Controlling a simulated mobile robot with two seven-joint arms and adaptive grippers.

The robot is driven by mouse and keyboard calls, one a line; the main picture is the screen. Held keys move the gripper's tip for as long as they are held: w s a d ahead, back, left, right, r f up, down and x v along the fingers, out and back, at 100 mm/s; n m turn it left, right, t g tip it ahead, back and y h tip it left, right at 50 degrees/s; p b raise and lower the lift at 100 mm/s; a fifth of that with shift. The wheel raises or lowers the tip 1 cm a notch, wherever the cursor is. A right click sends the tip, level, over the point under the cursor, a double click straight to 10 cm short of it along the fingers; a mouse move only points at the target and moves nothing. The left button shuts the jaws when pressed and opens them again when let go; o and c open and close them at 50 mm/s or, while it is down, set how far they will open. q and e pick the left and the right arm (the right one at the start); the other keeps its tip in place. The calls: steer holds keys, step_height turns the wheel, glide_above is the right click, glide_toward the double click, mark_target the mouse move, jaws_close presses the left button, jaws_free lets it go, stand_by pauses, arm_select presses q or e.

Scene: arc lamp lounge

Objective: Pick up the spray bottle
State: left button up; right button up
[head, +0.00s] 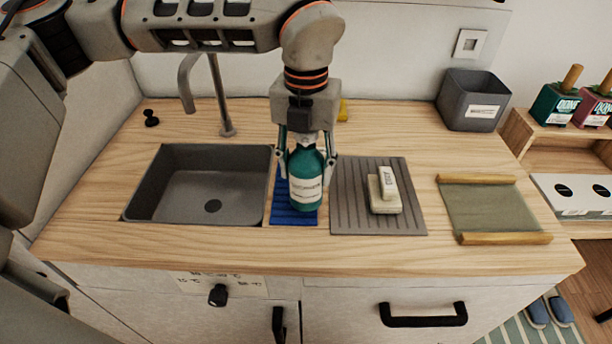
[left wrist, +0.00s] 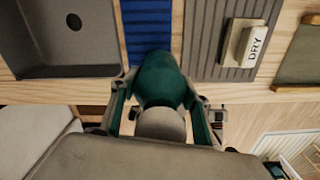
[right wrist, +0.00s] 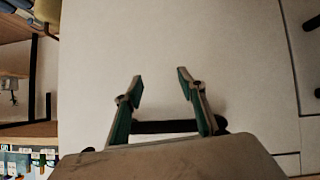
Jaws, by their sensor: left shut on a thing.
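The teal spray bottle (head: 305,178) with a white label is upright at the right of the sink in the head view. My left gripper (head: 306,158) comes down from above and is shut around its upper part. In the left wrist view the teal bottle (left wrist: 162,82) sits between the two fingers of the left gripper (left wrist: 165,110). The bottle's top is hidden by the gripper in the head view. I cannot tell whether its base touches the blue mat (head: 293,217). In the right wrist view my right gripper (right wrist: 160,85) is open and empty before a pale surface.
The grey sink (head: 150,195) with its tap (head: 222,105) lies left of the bottle. Right of it are a ribbed grey mat (head: 350,215) with a pale block (head: 384,195), a green tray (head: 490,207) with wooden handles and a dark bin (head: 472,95).

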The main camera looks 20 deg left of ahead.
arm_select(q)
step_height(320, 180, up, 16)
steer(key=shift+r+p, duration=0.25)
steer(key=shift+p, duration=0.1)
steer(key=shift+r, duration=0.25)
steer(key=shift+s, duration=0.1)
